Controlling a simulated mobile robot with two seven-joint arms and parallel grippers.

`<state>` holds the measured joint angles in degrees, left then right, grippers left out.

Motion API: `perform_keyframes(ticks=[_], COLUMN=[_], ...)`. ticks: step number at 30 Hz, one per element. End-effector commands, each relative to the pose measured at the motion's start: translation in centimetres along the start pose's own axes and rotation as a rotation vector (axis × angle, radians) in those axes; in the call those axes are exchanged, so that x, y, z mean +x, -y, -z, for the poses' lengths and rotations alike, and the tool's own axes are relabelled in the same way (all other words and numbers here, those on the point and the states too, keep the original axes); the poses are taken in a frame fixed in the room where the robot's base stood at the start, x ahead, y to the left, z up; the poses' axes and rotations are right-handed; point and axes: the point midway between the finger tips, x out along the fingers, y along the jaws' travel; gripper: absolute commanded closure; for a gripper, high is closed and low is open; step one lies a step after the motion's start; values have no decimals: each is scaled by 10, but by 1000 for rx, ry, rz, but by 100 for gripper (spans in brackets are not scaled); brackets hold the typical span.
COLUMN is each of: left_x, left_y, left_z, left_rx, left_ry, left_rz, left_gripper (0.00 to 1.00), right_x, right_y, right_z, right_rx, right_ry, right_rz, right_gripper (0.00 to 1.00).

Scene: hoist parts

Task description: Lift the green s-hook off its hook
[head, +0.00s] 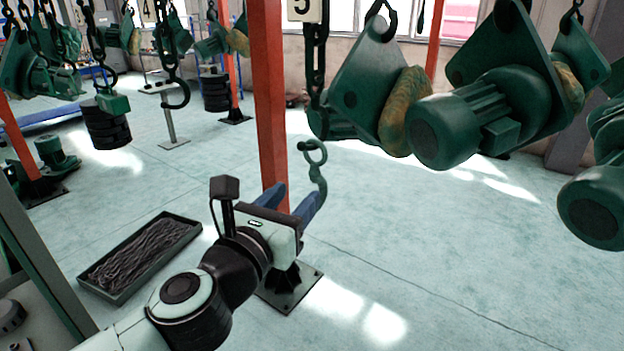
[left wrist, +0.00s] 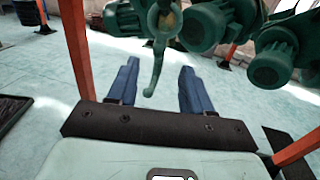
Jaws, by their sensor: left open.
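The green s-hook (head: 321,175) hangs upright below the dark chain (head: 314,72) marked 5, with its ring-like loop at the top. What it hangs on is hard to make out. My left gripper (head: 300,190) is open, with two blue fingers, just below and beside the s-hook. In the left wrist view the s-hook's (left wrist: 157,66) lower shank and curl show between the two open fingers of the left gripper (left wrist: 160,68). I see no contact, but cannot judge the depth exactly. My right gripper is not in view.
Green hoist motors (head: 455,125) hang close on the right. An orange post (head: 268,90) stands right behind my left gripper. A black tray (head: 145,252) of dark chain lies on the floor at left. The floor at lower right is clear.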

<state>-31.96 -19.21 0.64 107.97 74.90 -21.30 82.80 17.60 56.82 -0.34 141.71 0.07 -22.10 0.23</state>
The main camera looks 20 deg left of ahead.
Motion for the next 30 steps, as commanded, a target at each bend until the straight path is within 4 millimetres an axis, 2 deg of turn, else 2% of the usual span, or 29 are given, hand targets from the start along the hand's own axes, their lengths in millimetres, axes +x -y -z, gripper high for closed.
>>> perform_keyframes(ticks=[3,9,15,21,29,30], left_x=[26,65,91,102,102,102], left_y=[1,1,1,0,0,0], left_z=[2,1,0,1,1,1], left_rx=[3,4,4,4,4,4], left_ry=[-3,-2,-2,-1,-1,-1], left_rz=[1,1,0,0,0,0], left_gripper=[50,50,50,50,50,63], right_x=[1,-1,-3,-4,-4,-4], right_y=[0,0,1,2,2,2], right_z=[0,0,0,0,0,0], right_rx=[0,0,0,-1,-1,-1], right_ry=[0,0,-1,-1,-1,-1], right_rz=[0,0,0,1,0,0], right_gripper=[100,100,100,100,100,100])
